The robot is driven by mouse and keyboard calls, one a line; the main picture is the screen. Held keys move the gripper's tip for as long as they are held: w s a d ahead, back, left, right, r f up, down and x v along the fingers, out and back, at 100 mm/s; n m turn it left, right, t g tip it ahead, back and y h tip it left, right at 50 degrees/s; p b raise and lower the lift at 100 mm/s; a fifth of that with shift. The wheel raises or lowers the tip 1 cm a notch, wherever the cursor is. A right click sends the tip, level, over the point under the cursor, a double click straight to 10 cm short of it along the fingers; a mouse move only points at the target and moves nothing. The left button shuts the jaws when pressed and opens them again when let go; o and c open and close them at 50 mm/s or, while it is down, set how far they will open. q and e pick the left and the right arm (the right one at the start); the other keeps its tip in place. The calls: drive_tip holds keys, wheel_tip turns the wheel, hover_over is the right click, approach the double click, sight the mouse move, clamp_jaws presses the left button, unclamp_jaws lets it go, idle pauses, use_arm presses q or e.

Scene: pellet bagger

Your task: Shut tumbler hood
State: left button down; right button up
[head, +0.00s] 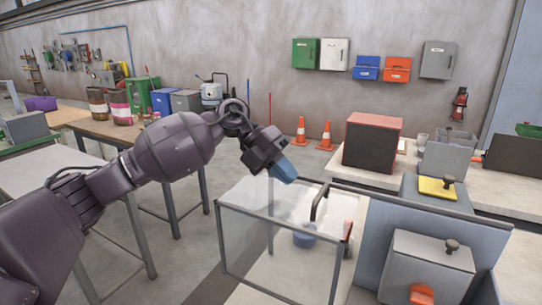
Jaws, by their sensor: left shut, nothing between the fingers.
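A clear-walled hood with a grey frame (219,240) stands at the lower middle of the head view. I cannot tell how far the hood is open. A blue round part (304,238) shows through the clear panel, with a small red piece (347,229) to its right. My left gripper (284,169) has blue fingertips and is shut and empty. It hangs above the hood, up and left of the handle, apart from it. My right gripper is not in view.
Grey machine housings (428,265) with dark knobs stand right of the hood. A red-and-black box (372,145) sits on the bench behind. Two orange cones (301,131) stand by the wall. A table with jars and bins (163,102) lies beyond my left arm.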

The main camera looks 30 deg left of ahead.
sight(306, 205)
use_arm(q)
drive_tip(key=d, duration=0.2)
drive_tip(key=d+f, duration=0.1)
drive_tip(key=d, duration=0.1)
drive_tip(key=shift+s+d+f+p, duration=0.1)
drive_tip(key=shift+d+p, duration=0.05)
drive_tip(key=shift+p, duration=0.15)
drive_tip(key=shift+d+f, duration=0.1)
drive_tip(key=shift+d, duration=0.2)
drive_tip(key=d+p, duration=0.1)
drive_tip(key=d, duration=1.9)
drive_tip(key=s+d+p, duration=0.1)
drive_tip(key=d, duration=0.9)
drive_tip(key=shift+d+p, duration=0.3)
drive_tip(key=shift+p, duration=0.05)
